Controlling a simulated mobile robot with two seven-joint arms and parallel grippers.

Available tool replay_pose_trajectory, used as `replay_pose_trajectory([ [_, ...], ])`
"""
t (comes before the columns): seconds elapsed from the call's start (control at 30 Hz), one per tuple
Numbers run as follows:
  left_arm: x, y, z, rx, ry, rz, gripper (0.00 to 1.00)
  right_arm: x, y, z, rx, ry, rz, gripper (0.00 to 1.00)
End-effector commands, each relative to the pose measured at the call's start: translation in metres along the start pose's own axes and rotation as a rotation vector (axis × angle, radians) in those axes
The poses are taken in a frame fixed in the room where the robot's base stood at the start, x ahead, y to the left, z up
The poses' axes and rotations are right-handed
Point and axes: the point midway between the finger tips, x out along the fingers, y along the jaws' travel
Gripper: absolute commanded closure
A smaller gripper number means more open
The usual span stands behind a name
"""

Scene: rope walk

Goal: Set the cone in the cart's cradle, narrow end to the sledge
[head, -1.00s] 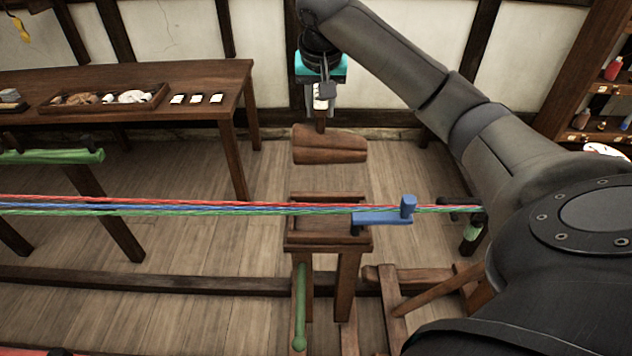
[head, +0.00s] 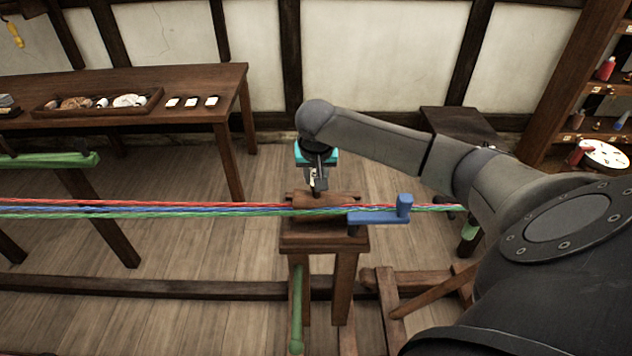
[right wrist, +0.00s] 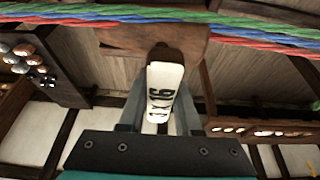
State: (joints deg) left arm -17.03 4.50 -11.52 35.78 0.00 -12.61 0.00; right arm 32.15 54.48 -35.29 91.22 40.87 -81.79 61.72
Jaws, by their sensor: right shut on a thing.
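The brown wooden cone (head: 330,199) is at the top of the wooden cart (head: 326,243), its narrower end toward the right. My right gripper (head: 317,185) is above it, shut on its upright handle. In the right wrist view the handle's white, marked face (right wrist: 163,88) lies between the fingers, with the cone (right wrist: 150,42) beyond. The strands hide part of the cone and cradle, so I cannot tell whether the cone is fully seated. My left gripper is not in view. I cannot make out the sledge for certain.
Red, blue and green strands (head: 150,208) run across in front of the cone. A blue cranked piece (head: 382,216) sits at the cart's right. A wooden frame (head: 430,292) stands at lower right. A table (head: 200,95) with a tray stands at back left.

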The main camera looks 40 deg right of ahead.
Motion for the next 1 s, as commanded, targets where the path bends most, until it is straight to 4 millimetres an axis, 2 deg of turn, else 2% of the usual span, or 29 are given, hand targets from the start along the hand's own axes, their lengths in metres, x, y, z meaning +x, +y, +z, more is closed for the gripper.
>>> replay_pose_trajectory([
  [0.1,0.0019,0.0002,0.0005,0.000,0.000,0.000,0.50,0.0118,0.0001,0.0041,0.001,0.002,-0.001,1.00],
  [0.47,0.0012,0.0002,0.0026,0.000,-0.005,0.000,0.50,0.0142,-0.0002,0.0051,0.000,0.003,-0.001,1.00],
  [0.5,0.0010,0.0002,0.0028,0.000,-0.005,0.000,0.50,0.0156,0.0000,0.0064,0.000,0.001,0.000,0.67],
  [0.77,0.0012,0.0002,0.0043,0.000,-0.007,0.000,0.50,0.0154,-0.0001,0.0063,0.000,0.001,0.000,0.38],
  [1.0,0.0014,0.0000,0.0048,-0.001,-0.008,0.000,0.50,0.0148,0.0000,0.0059,0.000,0.001,0.000,0.38],
])
